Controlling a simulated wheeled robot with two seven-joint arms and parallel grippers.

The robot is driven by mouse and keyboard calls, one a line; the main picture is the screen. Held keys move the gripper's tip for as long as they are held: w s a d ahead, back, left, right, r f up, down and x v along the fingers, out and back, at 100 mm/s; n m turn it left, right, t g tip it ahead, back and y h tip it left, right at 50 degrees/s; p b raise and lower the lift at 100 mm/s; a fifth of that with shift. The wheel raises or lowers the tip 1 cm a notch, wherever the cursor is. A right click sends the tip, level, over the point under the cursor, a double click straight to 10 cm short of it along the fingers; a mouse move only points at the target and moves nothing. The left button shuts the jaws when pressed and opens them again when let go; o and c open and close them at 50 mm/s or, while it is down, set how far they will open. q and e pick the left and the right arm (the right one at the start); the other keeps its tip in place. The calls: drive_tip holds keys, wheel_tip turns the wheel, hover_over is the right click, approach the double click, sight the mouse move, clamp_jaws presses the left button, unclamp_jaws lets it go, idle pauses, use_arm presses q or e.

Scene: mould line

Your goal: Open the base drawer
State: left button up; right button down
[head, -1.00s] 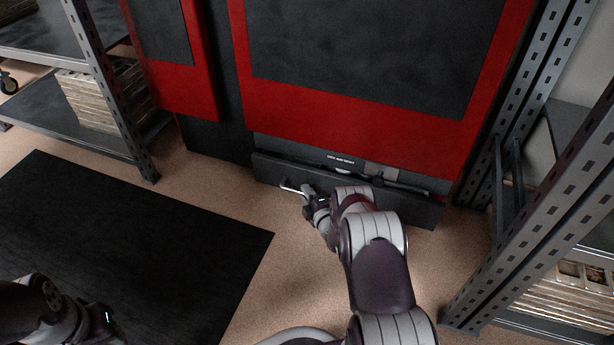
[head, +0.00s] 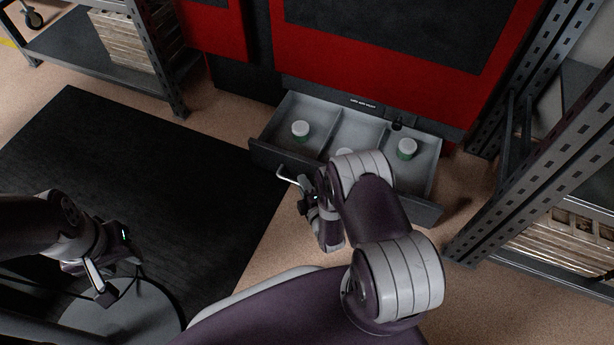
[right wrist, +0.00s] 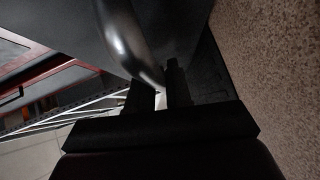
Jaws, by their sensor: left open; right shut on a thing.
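The base drawer (head: 262,152) is pulled out from under the red machine, its grey inside split into compartments. A jar with a white lid (head: 300,129) stands in the left compartment, another (head: 407,147) in the right one, and a third lid (head: 345,153) shows partly behind my right arm. My right gripper (head: 303,186) is shut on the drawer's metal handle (head: 287,177) at the drawer front. The handle (right wrist: 128,45) runs down between the fingers in the right wrist view. My left gripper (head: 108,278) is open and empty at the lower left, above the dark mat.
The red machine (head: 400,85) stands behind the drawer. A metal rack (head: 560,150) stands close on the right, and a shelf rack (head: 160,65) with stacked goods is at upper left. A black mat (head: 130,160) covers the floor left of the drawer.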

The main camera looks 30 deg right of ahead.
use_arm(q)
drive_tip(key=shift+s+a+r, duration=0.1)
drive_tip(key=shift+r, duration=0.05)
use_arm(e)
drive_tip(key=shift+s+a, duration=0.4)
drive_tip(key=shift+a, duration=0.05)
drive_tip(key=c, duration=1.2)
unclamp_jaws()
drive_tip(key=shift+o, duration=0.2)
